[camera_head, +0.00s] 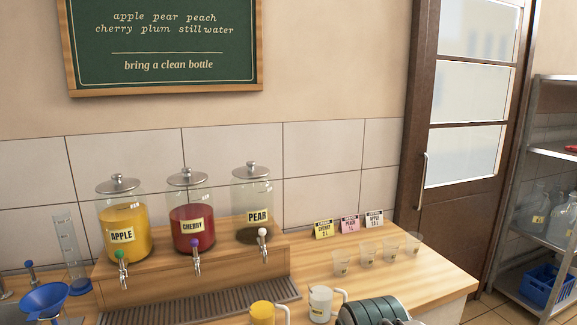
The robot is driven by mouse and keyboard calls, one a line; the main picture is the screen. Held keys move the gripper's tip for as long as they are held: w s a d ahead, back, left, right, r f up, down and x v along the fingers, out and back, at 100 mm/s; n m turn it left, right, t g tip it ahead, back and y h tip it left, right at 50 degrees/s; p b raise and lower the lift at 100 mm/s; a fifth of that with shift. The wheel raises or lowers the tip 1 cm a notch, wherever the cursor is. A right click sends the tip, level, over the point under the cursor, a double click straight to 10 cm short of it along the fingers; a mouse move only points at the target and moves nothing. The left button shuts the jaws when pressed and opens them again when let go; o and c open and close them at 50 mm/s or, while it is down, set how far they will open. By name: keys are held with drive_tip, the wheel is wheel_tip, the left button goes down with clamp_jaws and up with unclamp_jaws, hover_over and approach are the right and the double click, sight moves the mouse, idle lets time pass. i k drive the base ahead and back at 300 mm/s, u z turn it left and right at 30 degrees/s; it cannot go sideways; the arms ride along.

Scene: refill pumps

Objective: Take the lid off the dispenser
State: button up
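Three glass dispensers stand side by side on a raised wooden step, each with a tap in front and a grey metal lid with a knob seated on top. The apple dispenser (122,218) at the left holds yellow liquid under its lid (118,185). The cherry dispenser (192,212) in the middle holds red liquid under its lid (187,178). The pear dispenser (251,195) at the right looks mostly empty, with a dark layer low down, under its lid (250,170). My gripper is not in view.
A wooden counter (425,268) carries a drip grate (205,306), a yellow jug (262,313), a white jug (320,302), small cups (366,252) and label cards (349,224). A blue funnel (45,297) and measuring cylinder (70,250) stand left. A dark ribbed object (372,312) is front right.

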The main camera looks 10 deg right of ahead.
sight(250, 171)
drive_tip(key=z, duration=0.05)
drive_tip(key=i, duration=1)
drive_tip(key=u, duration=0.35)
